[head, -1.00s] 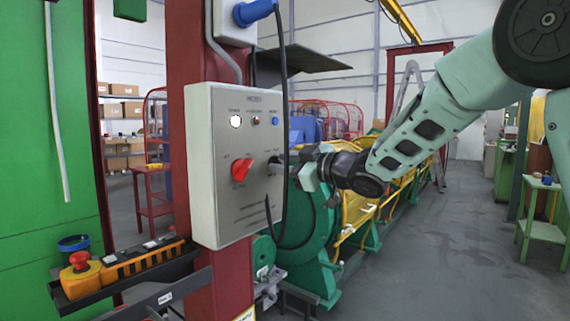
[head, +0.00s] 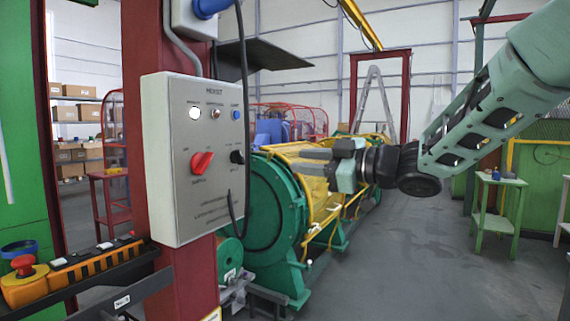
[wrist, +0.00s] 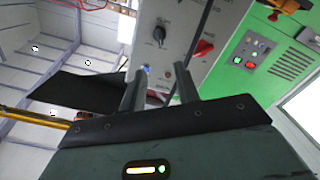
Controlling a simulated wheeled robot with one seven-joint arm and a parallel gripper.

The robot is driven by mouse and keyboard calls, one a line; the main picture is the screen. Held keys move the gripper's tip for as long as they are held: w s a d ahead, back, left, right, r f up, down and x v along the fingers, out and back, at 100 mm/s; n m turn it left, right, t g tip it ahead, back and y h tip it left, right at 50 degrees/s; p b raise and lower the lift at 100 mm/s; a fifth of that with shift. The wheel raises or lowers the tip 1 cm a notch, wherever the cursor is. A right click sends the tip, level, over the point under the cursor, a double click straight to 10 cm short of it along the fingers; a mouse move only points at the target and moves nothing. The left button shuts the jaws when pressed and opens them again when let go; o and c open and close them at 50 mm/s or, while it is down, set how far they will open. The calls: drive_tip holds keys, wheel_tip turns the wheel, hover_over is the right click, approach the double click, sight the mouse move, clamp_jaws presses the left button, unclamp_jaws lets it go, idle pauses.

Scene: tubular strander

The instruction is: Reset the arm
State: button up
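My gripper (head: 304,161) is at the middle right of the head view, its fingers pointing left toward the grey control box (head: 190,110). It is clear of the box, with a gap between them. In the wrist view, the two fingers (wrist: 160,80) stand apart with nothing held between them. The box carries a red rotary switch (head: 201,162), a black knob (head: 237,157), a lit white lamp (head: 194,113) and a blue button (head: 236,115). My arm reaches in from the upper right, bent at the elbow.
The box hangs on a red column (head: 150,40). Behind my gripper lies the green and yellow strander (head: 280,210). A black cable (head: 243,80) hangs along the box. A small green table (head: 500,205) stands at right. Grey floor (head: 400,270) between is open.

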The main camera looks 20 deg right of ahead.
drive_tip(key=shift+v, duration=0.95)
drive_tip(key=s+a+f+m+g+h, duration=0.2)
drive_tip(key=a+f+m+g+h, duration=0.35)
drive_tip(key=a+f, duration=0.65)
drive_tip(key=s+a+f+g+h, duration=0.2)
drive_tip(key=s+f+g, duration=0.2)
drive_tip(key=s+f, duration=0.3)
drive_tip(key=s+a+f+g+h, duration=0.2)
drive_tip(key=s+f+g, duration=0.3)
drive_tip(key=s, duration=1.3)
wheel_tip(320, 180, down, 3)
drive_tip(key=shift+s+a+r, duration=0.1)
drive_tip(key=shift+s+a, duration=0.05)
drive_tip(key=shift+s, duration=0.15)
drive_tip(key=shift+h, duration=0.25)
